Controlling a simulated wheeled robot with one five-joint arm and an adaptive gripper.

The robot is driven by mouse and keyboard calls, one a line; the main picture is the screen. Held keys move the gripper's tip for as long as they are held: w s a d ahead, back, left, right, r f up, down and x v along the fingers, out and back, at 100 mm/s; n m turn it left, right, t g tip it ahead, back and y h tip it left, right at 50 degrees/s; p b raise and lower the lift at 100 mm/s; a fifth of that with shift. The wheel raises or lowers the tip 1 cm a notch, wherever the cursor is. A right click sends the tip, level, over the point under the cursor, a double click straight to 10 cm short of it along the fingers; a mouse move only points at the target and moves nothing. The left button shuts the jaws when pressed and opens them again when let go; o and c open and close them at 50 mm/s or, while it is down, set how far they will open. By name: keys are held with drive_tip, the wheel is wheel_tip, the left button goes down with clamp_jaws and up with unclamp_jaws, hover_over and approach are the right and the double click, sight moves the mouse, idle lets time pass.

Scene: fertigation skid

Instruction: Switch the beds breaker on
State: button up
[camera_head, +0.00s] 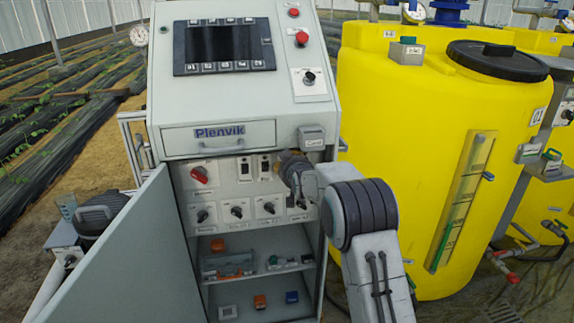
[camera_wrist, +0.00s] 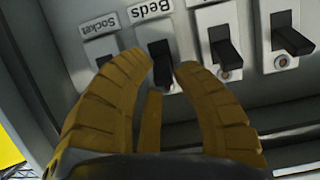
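The beds breaker (camera_wrist: 160,62) is a black lever on a pale plate, under a label reading "Beds" that appears upside down in the wrist view. My gripper (camera_wrist: 162,68) has yellow ribbed fingers, spread apart, with the lever between their tips. I cannot tell whether either fingertip touches it. In the head view my gripper (camera_head: 288,166) is at the right side of the cabinet's (camera_head: 222,172) switch panel and hides part of it, the beds breaker included. Whether the lever is on or off cannot be told.
The socket breaker (camera_wrist: 106,60) is close beside the left finger. Other black levers (camera_wrist: 224,52) stand to the right. A red knob (camera_head: 199,175) and several black knobs (camera_head: 237,211) share the panel. The open cabinet door (camera_head: 135,250) is at left, a yellow tank (camera_head: 400,130) at right.

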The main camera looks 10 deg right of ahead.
drive_tip(key=o, duration=0.3)
drive_tip(key=shift+a, duration=0.15)
drive_tip(key=shift+s, duration=0.1)
drive_tip(key=shift+v, duration=5.95)
drive_tip(key=shift+f, duration=0.1)
